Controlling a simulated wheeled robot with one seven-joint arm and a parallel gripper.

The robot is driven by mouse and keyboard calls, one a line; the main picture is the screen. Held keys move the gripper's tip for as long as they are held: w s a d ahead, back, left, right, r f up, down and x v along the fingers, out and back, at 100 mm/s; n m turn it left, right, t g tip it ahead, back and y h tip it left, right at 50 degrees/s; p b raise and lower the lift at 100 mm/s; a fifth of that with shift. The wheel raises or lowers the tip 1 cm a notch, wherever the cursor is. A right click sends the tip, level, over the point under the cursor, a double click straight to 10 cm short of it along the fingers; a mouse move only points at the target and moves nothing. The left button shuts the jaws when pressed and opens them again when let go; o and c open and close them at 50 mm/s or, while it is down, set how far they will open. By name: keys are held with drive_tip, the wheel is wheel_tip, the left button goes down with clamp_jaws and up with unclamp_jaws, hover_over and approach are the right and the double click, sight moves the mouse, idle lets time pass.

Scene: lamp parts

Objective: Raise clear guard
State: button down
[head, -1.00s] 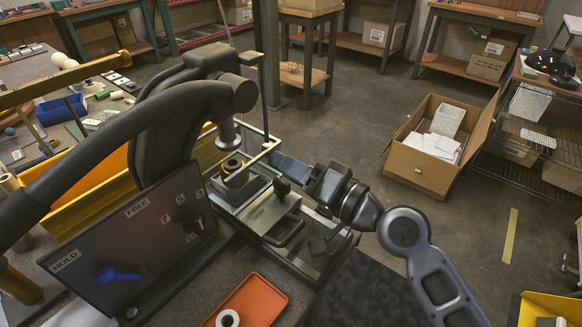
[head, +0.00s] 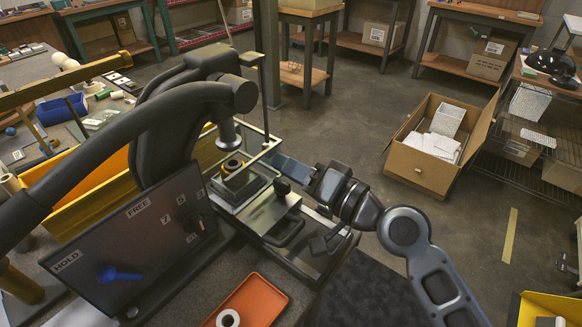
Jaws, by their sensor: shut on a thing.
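The clear guard (head: 262,153) shows as a see-through panel with a pale edge, in front of the press on the bench. It stands around the work area under the press ram (head: 229,136). My gripper (head: 281,163) reaches in from the right at the guard's right side. It is shut on the guard, though the fingertips are small and the exact contact is hard to make out. Behind the guard, a dark ring-shaped part with a yellow band (head: 232,166) sits on the press bed below the ram.
A metal slide with a black handle (head: 282,187) lies in front of the press. A dark panel marked HOLD and FREE (head: 130,246) stands at left. An orange tray (head: 252,302) holds a white ring. The large curved press lever (head: 120,125) crosses the left side.

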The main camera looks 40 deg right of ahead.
wheel_tip(320, 180, up, 10)
drive_tip(key=p, duration=0.7)
drive_tip(key=c, duration=1.2)
unclamp_jaws()
drive_tip(key=o, duration=0.3)
drive_tip(key=shift+f, duration=0.1)
drive_tip(key=shift+s, duration=0.1)
drive_tip(key=shift+s+d+f, duration=0.1)
drive_tip(key=shift+s+d, duration=0.05)
drive_tip(key=shift+s, duration=0.1)
drive_tip(key=shift+b+v, duration=1.25)
drive_tip(key=shift+v, duration=2.35)
